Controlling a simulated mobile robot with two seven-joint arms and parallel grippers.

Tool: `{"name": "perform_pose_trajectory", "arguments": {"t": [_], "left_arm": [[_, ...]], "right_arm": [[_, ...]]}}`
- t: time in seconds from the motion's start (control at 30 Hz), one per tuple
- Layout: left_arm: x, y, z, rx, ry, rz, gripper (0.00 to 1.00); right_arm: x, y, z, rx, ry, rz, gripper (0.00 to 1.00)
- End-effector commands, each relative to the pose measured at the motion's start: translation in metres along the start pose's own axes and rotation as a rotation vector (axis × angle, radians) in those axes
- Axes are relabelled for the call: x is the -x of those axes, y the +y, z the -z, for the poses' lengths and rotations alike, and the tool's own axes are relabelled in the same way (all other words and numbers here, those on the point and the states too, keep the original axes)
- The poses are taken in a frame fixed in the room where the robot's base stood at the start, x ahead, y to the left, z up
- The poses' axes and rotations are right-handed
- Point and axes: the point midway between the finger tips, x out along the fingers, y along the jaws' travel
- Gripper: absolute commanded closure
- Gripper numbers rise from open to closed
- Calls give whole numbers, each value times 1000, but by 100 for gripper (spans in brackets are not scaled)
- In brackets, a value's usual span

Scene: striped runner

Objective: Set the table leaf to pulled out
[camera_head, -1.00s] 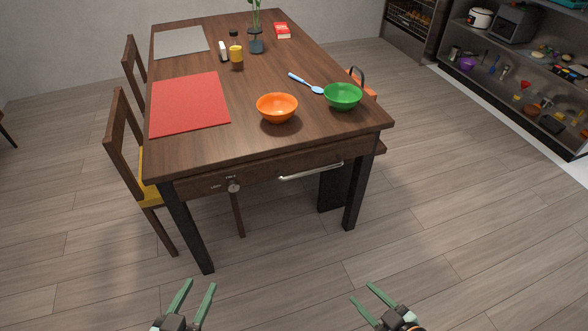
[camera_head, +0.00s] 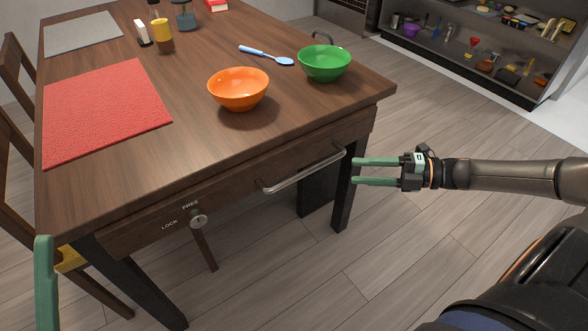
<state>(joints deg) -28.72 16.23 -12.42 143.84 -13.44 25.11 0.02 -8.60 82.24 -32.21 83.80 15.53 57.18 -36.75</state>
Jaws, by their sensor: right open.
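The wooden table (camera_head: 200,50) stands ahead of me. Under its top, the leaf's dark front panel (camera_head: 235,188) looks flush with the table's edge. A silver bar handle (camera_head: 303,171) runs along its right half. A round metal knob (camera_head: 198,219) sits on the panel's left part beside the labels LOCK and FREE; I cannot tell which one it points at. My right gripper (camera_head: 354,172) is open and empty, its fingers pointing left, just right of the handle's right end and apart from it. One green finger of my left gripper (camera_head: 45,285) shows at the lower left; the rest is cut off.
An orange bowl (camera_head: 238,89), a green bowl (camera_head: 325,63) and a blue spoon (camera_head: 266,54) lie near the table's front. A red mat (camera_head: 104,108) is at left. Chairs (camera_head: 20,140) stand on the left side. The floor right of the table is clear.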

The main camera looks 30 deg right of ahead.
Motion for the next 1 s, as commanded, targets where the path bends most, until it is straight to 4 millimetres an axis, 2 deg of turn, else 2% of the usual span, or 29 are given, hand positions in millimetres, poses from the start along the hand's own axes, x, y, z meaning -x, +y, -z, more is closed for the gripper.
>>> {"name": "perform_pose_trajectory", "arguments": {"t": [0.13, 0.6, 0.8, 1.0], "left_arm": [[7, 4, -6, 11, 0, -1, 50], [26, 16, -26, 61, -10, -3, 50], [28, 18, -29, 70, -13, -2, 50], [29, 18, -30, 74, -15, -1, 50]], "right_arm": [[-17, -1, 0, 2, 4, -5, 50], [-97, 0, 1, 1, 3, -5, 50], [-116, 0, 1, -1, 2, -2, 50], [-123, 0, 1, -1, 1, 0, 50]]}}
